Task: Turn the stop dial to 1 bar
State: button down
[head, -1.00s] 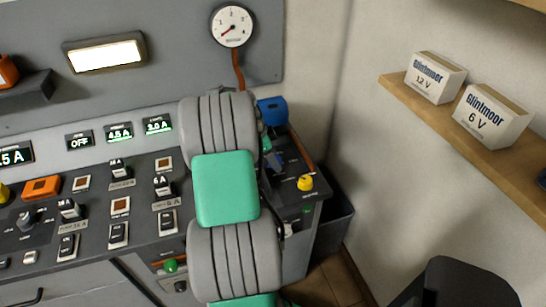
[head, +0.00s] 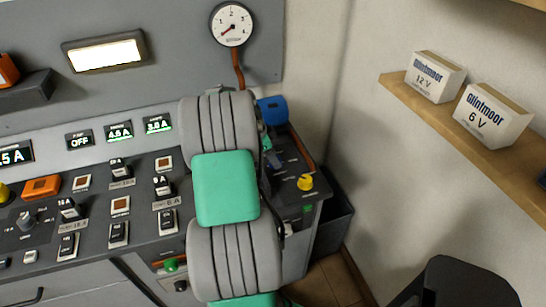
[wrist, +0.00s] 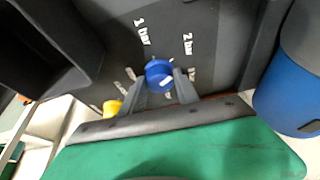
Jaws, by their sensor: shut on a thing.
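The stop dial is a round blue knob (wrist: 158,75) on a dark panel in the wrist view. White labels "1 bar" (wrist: 142,32) and "2 bar" (wrist: 187,44) stand above it; other labels beside it are partly covered and unreadable. A short white mark shows on the knob's lower right face. My gripper (wrist: 162,88) is shut on the knob, one finger on each side. In the head view my arm hides most of the gripper and the dial. A round gauge (head: 232,26) on the wall has its red needle pointing lower left.
A yellow knob (head: 305,182) sits on the same side panel, close to my gripper. A blue cylinder (wrist: 296,78) is at the right in the wrist view, and a black box (wrist: 45,45) at the left. A shelf (head: 455,125) with two cartons is on the right wall.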

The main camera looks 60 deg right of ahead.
jog(key=shift+n+b, duration=0.4)
jog(key=shift+b, duration=0.05)
jog(key=shift+s+f+n+t+h+b, duration=0.1)
jog(key=shift+n+t+h+b, duration=0.35)
jog(key=shift+n+b, duration=0.45)
jog(key=n+t+b, duration=0.1)
jog(key=n, duration=0.2)
jog(key=shift+s, duration=0.1)
jog(key=n+t+b, duration=0.1)
jog(key=n+b, duration=0.1)
jog(key=n, duration=0.1)
jog(key=shift+s+h, duration=0.15)
jog(key=shift+h, duration=0.1)
jog(key=shift+n+t+b, duration=0.35)
jog(key=shift+n+t, duration=0.4)
jog(key=shift+n, duration=0.85)
jog(key=c, duration=0.9)
grip_release()
